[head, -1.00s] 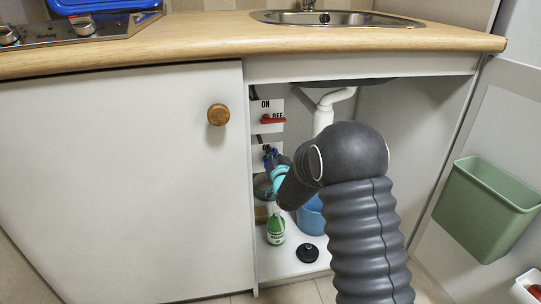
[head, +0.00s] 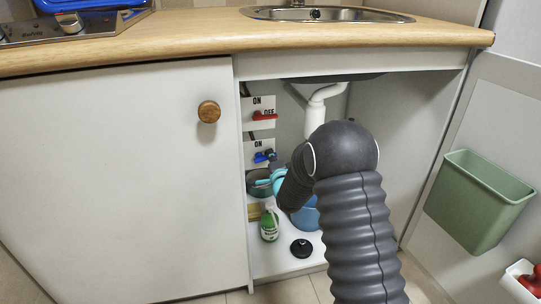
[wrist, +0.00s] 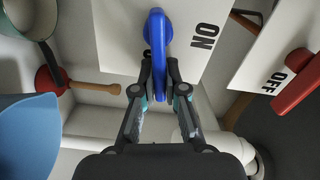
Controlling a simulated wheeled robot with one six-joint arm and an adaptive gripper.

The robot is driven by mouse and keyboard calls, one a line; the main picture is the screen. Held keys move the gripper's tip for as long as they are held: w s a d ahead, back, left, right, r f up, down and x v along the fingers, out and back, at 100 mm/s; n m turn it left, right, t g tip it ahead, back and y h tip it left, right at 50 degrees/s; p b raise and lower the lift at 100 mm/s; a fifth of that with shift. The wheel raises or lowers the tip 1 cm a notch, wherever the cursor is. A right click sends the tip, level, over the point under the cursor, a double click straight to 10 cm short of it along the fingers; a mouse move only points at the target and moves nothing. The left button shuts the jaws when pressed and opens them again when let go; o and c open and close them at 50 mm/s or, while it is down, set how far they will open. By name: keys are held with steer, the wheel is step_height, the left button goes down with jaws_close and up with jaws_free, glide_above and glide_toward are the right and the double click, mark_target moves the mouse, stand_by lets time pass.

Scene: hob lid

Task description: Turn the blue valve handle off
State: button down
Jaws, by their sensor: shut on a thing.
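The blue valve handle (wrist: 156,45) is between my gripper's fingertips (wrist: 159,77) in the wrist view, with a finger on each side of its free end. In the head view the handle (head: 264,156) lies nearly sideways on its white plate, pointing right, below the ON label (head: 258,144). In the wrist view it points down toward my gripper, away from the ON label (wrist: 204,37), and covers most of another label. My gripper (head: 278,172) is shut on the handle; my arm hides part of it in the head view.
A red handle (head: 265,116) sits on the plate above, beside its OFF label. Below are a pot (head: 259,184), a green bottle (head: 269,227), a black round object (head: 301,248) and a blue container (head: 307,216). A closed door (head: 120,190) is left; a green bin (head: 478,200) is right.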

steer(key=shift+f+m, duration=0.3)
steer(key=shift+m, duration=0.8)
steer(key=c, duration=1.2)
jaws_free()
steer(key=shift+f, duration=0.1)
steer(key=v, duration=1.2)
